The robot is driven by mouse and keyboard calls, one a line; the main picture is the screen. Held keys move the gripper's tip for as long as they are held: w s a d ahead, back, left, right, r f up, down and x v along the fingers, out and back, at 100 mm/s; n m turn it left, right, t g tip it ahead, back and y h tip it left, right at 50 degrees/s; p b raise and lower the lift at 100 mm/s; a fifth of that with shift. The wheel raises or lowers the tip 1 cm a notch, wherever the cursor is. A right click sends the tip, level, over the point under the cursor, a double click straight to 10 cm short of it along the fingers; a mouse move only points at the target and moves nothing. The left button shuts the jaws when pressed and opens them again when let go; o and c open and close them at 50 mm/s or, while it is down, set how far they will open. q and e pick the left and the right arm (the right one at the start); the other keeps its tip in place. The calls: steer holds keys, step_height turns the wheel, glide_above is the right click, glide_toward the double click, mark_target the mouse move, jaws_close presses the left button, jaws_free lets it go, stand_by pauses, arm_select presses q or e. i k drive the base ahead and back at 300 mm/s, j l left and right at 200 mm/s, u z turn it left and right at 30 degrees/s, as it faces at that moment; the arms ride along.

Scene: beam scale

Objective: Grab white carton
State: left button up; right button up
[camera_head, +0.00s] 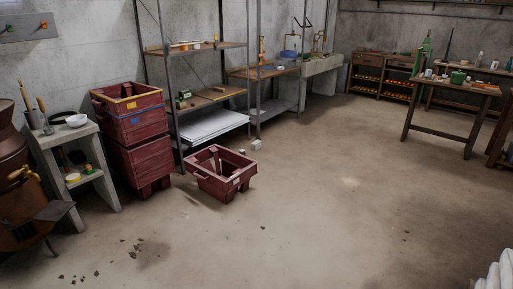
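A small whitish box (256,144), which may be the white carton, sits on the floor behind the red crate. A smaller pale piece (242,151) lies just left of it. Both are too small to make out in detail. No other clear white carton stands out. Neither of my grippers is in view.
An open red crate (222,186) stands on the floor, with stacked red crates (137,165) to its left. Metal shelving (212,97) lines the wall. A wooden table (455,84) stands at the right. The middle floor is clear. A white ribbed thing (497,273) shows at bottom right.

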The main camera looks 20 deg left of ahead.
mark_target(256, 144)
steer(key=i+j+u, duration=0.25)
steer(key=i, duration=0.35)
steer(key=i+z, duration=0.15)
steer(key=i, duration=0.3)
steer(key=i+j+z, duration=0.15)
steer(key=i, duration=0.25)
steer(key=i+j+z, duration=0.2)
steer(key=i, duration=0.2)
steer(key=i+j+z, duration=0.15)
steer(key=i, duration=0.3)
steer(key=i+l, duration=0.1)
steer(key=i, duration=1.65)
steer(key=i+j+u, duration=0.15)
steer(key=i+u, duration=0.25)
steer(key=i, duration=0.2)
steer(key=i+u, duration=0.4)
steer(key=i, duration=0.25)
steer(key=i+l+u, duration=0.25)
steer(key=i+u, duration=0.15)
steer(key=i, duration=0.2)
